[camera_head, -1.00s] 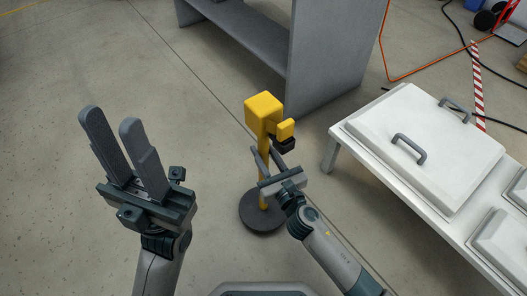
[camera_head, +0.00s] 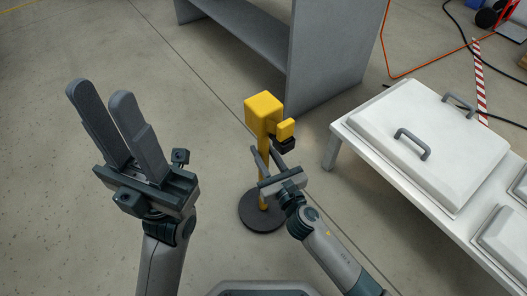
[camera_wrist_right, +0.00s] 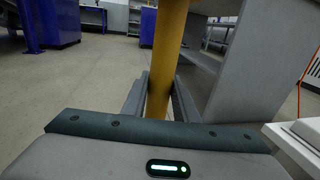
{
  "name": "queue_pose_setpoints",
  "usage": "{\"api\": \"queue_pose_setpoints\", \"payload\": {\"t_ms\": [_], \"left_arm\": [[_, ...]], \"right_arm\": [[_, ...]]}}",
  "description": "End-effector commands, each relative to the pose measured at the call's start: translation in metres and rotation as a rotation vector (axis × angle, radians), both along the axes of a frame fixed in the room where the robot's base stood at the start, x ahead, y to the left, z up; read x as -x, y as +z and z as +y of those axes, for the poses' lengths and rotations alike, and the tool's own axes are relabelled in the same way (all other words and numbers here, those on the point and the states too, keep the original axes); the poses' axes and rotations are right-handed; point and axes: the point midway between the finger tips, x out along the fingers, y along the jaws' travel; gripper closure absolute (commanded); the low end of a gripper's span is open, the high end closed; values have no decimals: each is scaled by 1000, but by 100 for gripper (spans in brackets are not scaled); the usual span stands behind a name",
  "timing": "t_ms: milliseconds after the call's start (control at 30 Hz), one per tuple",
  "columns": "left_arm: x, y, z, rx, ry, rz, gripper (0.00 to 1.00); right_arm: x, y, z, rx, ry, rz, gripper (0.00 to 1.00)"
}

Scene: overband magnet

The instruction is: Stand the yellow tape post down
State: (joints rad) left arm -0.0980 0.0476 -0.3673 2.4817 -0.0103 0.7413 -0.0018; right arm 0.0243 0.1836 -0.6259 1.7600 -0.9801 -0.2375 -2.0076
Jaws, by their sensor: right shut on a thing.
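The yellow tape post (camera_head: 263,125) stands upright at the middle of the head view, with a yellow block head and a dark round base (camera_head: 262,213) at the floor. I cannot tell whether the base touches the floor. My right gripper (camera_head: 262,163) is shut on its yellow pole, below the head. In the right wrist view the pole (camera_wrist_right: 167,50) rises between the two fingers. My left gripper (camera_head: 97,95) is open and empty, raised at the left, well apart from the post.
A grey shelf unit (camera_head: 335,55) stands behind the post. A white table (camera_head: 345,130) with handled white lids (camera_head: 425,150) stands at the right. An orange hose (camera_head: 383,50) and black cable lie beyond. The floor at the left is clear.

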Motion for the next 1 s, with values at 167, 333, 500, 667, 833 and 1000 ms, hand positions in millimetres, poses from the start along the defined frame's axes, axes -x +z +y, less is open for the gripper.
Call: {"api": "queue_pose_setpoints", "payload": {"t_ms": [167,333,500,667,833,1000], "left_arm": [[0,1,0,0,0,0,69],[0,1,0,0,1,0,69],[0,0,0,-1,1,0,69],[0,1,0,-2,1,-1,69],[0,3,1,-3,4,-1,69],[0,1,2,-9,9,8,69]], "right_arm": [[-2,7,1,-5,2,-11,57],[-1,4,1,-3,1,-5,52],[1,-4,-1,3,-1,6,52],[6,-2,-3,1,-1,5,52],[20,-1,-9,1,-1,3,52],[44,0,-20,-1,0,3,52]]}}
